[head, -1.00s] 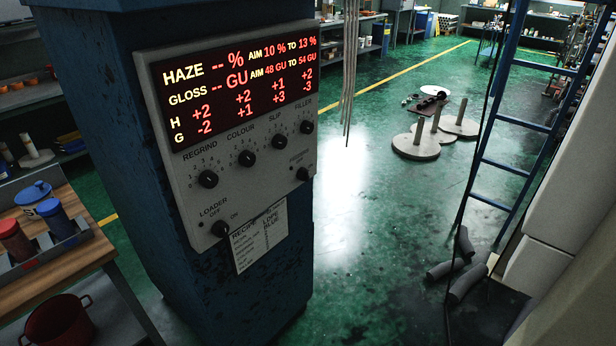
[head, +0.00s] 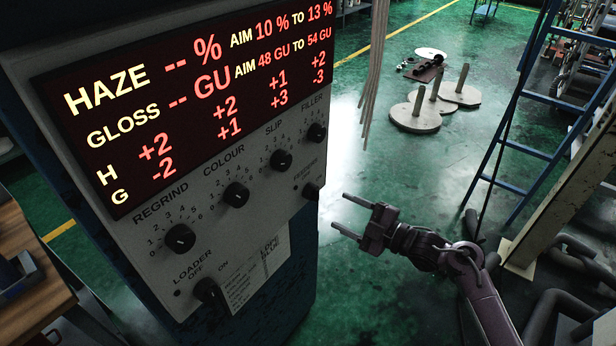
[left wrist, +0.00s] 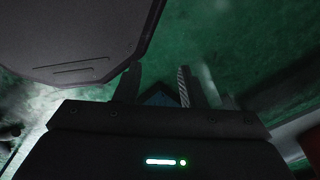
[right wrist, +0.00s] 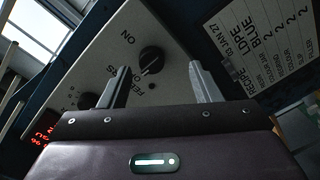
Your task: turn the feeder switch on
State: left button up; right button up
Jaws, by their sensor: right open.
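The feeder switch (head: 310,191) is a small black knob at the lower right of the grey control panel (head: 215,190). In the right wrist view the knob (right wrist: 152,60) shows beyond my fingers with ON lettering beside it; its setting is hard to read. My right gripper (head: 340,212) is open and empty, its fingers pointing left at the panel's right edge, apart from the switch. In the right wrist view the gripper (right wrist: 160,82) also shows open. My left gripper (left wrist: 159,70) is outside the head view; its fingers stand apart with nothing gripped.
The loader knob (head: 210,291) and the regrind knob (head: 180,238) sit at the panel's lower left. A recipe card (head: 258,275) hangs below the panel. Hanging cables (head: 375,70) are just right of the panel. A blue ladder (head: 540,100) stands at the right.

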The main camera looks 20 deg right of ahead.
aim_at(319, 194)
jog(key=shift+n+y, duration=0.3)
jog(key=shift+n, duration=0.2)
jog(key=w+a+r+p, duration=0.1)
jog(key=w+a+r, duration=0.1)
jog(key=w+a, duration=0.1)
jog(key=shift+a+r+p, duration=0.25)
jog(key=shift+r+p, duration=0.1)
jog(key=shift+r, duration=0.05)
jog(key=x, duration=0.3)
jog(key=shift+f, duration=0.3)
jog(key=shift+w, duration=0.15)
jog(key=c, duration=1)
pick_arm(q)
notch_tip(319, 194, up, 2)
jog(key=shift+s+r+p, duration=0.1)
jog(key=shift+s+p, duration=0.05)
jog(key=shift+p, duration=0.15)
